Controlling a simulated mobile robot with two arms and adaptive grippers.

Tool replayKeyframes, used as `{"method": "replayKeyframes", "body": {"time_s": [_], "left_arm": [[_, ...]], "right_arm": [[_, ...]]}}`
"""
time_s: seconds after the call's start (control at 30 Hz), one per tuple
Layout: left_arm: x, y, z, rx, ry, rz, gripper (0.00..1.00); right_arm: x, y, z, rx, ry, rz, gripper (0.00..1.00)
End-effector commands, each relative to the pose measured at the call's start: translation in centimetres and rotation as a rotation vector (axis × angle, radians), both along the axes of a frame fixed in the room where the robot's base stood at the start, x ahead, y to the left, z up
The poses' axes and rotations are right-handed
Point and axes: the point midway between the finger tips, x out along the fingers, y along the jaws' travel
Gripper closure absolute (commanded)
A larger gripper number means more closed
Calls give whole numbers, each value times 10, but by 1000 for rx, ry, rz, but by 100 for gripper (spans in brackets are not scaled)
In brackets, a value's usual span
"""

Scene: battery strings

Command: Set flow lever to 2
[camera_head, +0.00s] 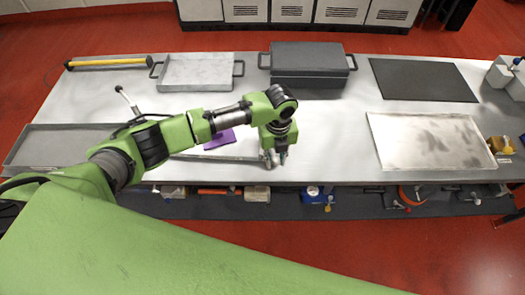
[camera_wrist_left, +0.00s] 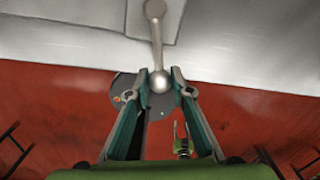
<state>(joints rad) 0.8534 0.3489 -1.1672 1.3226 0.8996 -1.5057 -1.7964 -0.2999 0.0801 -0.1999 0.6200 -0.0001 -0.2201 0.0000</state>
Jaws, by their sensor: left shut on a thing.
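A metal lever with a ball at its end (camera_wrist_left: 157,45) runs from a grey plate (camera_wrist_left: 125,22) at the table's front edge in the left wrist view. My left gripper (camera_wrist_left: 160,83) is shut on the lever's ball knob, with one finger on each side. In the head view my left gripper (camera_head: 275,158) points down at the table's front edge, and its own parts mostly hide the lever. No number marks are readable. A small green part in the left wrist view, probably my right gripper (camera_wrist_left: 182,135), is too small to judge.
A second lever (camera_head: 128,101) stands at the table's left. A purple item (camera_head: 219,138) lies behind my left arm. A grey tray (camera_head: 196,85), a dark box (camera_head: 307,80), a black mat (camera_head: 422,95) and a worn metal tray (camera_head: 430,162) occupy the table. A lower shelf holds several parts.

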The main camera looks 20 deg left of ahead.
Motion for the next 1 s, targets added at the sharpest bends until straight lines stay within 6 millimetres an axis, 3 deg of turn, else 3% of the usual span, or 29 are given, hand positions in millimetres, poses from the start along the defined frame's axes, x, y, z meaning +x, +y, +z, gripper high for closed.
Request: {"method": "replayKeyframes", "body": {"time_s": [0.03, 0.07, 0.1, 0.47, 1.0], "left_arm": [[1, -1, 1, -1, -2, -2, 100], [1, -1, 1, -1, -2, -2, 71], [1, -1, 1, -1, -2, -2, 64], [0, 0, 2, 0, -1, -3, 64], [0, 0, 64, 0, -1, -3, 64]], "right_arm": [[0, 0, 0, 0, 0, 0, 64], [0, 0, 0, 0, 0, 0, 64], [0, 0, 0, 0, 0, 0, 64], [0, 0, 2, 0, 0, 0, 64], [0, 0, 61, 0, 0, 0, 64]]}}
